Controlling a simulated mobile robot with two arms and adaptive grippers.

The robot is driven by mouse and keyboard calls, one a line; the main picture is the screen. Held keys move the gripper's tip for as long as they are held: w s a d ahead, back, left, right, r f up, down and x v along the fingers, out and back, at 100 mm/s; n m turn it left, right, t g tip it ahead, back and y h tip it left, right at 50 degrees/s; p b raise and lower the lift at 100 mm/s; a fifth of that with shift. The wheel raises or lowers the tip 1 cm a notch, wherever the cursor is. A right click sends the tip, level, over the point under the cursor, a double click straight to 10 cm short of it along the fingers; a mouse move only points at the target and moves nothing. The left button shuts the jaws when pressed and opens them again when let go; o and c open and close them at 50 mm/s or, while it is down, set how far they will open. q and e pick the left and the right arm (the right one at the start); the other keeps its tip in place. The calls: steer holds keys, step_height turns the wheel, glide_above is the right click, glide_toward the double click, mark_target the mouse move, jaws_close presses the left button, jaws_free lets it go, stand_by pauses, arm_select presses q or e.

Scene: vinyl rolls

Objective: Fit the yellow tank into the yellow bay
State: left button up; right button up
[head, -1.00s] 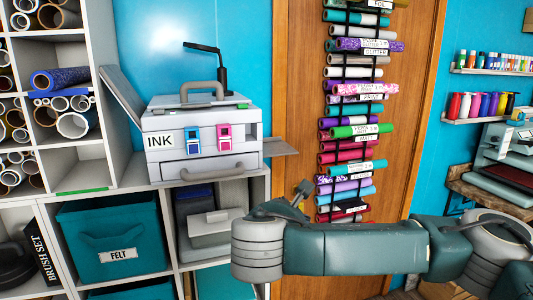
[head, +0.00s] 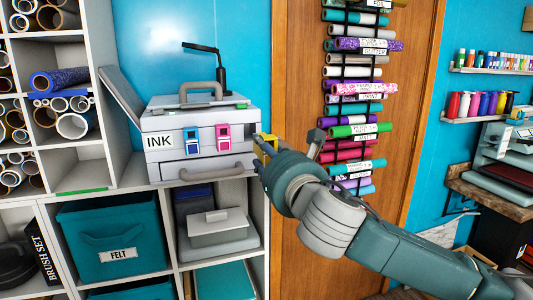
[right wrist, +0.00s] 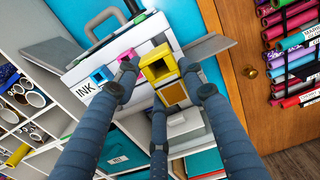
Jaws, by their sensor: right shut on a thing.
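The grey printer (head: 207,125) labelled INK stands on the shelf unit. A blue tank (head: 192,140) and a pink tank (head: 223,137) sit in its front. A dark bay opening (head: 252,130) shows to the right of the pink one. My right gripper (head: 268,150) is at the printer's front right corner, shut on the yellow tank (head: 263,143). In the right wrist view the yellow tank (right wrist: 158,63) is between the fingers, in front of the printer's right part. It hides the bay there; I cannot tell the gap. My left gripper is not in view.
A side flap (head: 279,146) juts from the printer's right side. Below it are a teal FELT bin (head: 110,235) and shelves. A rack of vinyl rolls (head: 358,100) hangs on the wooden door at right.

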mark_target(256, 153)
steer(key=shift+r, duration=0.15)
steer(key=shift+w+a+p, duration=0.3)
steer(key=shift+w+p, duration=0.1)
steer(key=shift+w, duration=0.15)
steer(key=shift+p+x, duration=0.85)
steer(key=shift+x, duration=1.6)
steer(key=shift+p, duration=0.7)
steer(key=shift+w+a+p, duration=0.2)
steer(key=shift+w+p, duration=0.15)
steer(key=shift+w, duration=0.15)
steer(key=shift+p+x, duration=0.95)
steer(key=shift+x, duration=1.95)
stand_by(0.7)
